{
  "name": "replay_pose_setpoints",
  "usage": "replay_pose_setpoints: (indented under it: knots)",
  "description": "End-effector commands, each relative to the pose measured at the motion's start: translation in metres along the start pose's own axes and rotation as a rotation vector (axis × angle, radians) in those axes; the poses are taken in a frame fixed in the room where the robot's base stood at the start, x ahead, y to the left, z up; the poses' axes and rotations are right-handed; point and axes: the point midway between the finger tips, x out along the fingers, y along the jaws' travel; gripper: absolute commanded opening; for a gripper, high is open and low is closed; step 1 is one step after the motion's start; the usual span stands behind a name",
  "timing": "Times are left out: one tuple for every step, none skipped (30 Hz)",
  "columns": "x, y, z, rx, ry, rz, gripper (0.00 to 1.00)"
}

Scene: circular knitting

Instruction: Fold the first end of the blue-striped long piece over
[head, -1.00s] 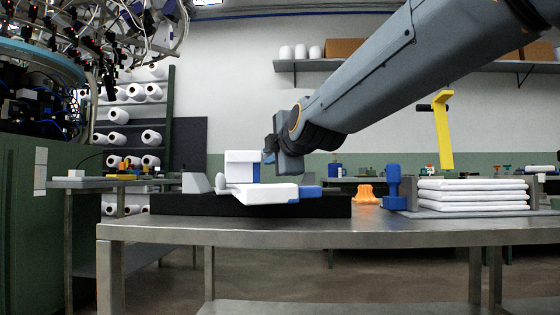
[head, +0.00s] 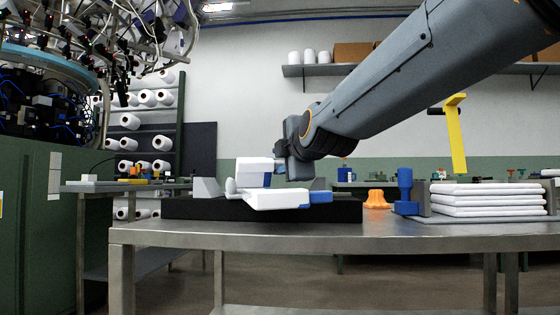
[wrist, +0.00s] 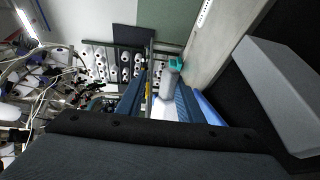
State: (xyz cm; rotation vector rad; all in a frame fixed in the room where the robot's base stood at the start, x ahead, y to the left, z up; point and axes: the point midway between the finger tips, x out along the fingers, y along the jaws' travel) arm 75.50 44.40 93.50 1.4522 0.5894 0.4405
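The white piece with blue parts (head: 275,199) lies on a black mat (head: 200,209) on the steel table, its blue end to the right. A white block-like part (head: 254,170) with blue at its right side is above it, slightly tilted; whether it belongs to the piece is unclear. My gripper (head: 285,168) is just right of this part, low over the piece. In the wrist view, two blue finger-like sides stand apart with a white surface (wrist: 165,110) between them. I cannot tell whether they grip it.
A grey wedge (head: 207,187) stands at the mat's left. To the right are an orange object (head: 376,199), a blue post-like tool (head: 405,190) and stacked white folded pieces (head: 487,199). A yellow bracket (head: 456,135) is above the stack. A knitting machine (head: 45,110) fills the left.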

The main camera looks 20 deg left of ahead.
Motion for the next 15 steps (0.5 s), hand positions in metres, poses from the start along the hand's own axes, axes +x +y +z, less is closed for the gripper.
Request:
replay_pose_setpoints:
  knots:
    - [-0.005,0.002,0.0,0.0,0.0,0.002,0.33]
    - [-0.008,0.002,0.0,0.001,0.0,0.001,0.33]
    - [-0.014,0.003,0.0,0.0,0.0,0.002,0.33]
    - [-0.018,0.003,0.0,-0.001,0.0,0.003,0.33]
    - [-0.023,0.002,0.0,0.0,0.0,0.002,0.33]
    - [-0.03,0.003,0.0,0.0,0.0,0.002,0.33]
    - [-0.035,0.003,0.0,-0.001,0.0,0.001,0.33]
    - [-0.041,0.003,-0.001,0.0,0.0,0.001,0.33]
    - [-0.047,0.003,-0.001,0.0,0.0,0.001,0.33]
    - [-0.051,0.003,-0.001,-0.001,0.0,0.001,0.33]
    - [-0.056,0.003,-0.001,-0.001,0.0,0.001,0.33]
    - [-0.061,0.003,-0.001,0.0,0.0,0.001,0.33]
    - [-0.064,0.003,-0.001,0.0,0.0,0.001,0.33]
    - [-0.067,0.002,-0.001,-0.001,0.0,0.001,0.33]
    - [-0.07,0.002,-0.001,-0.001,0.001,0.001,0.33]
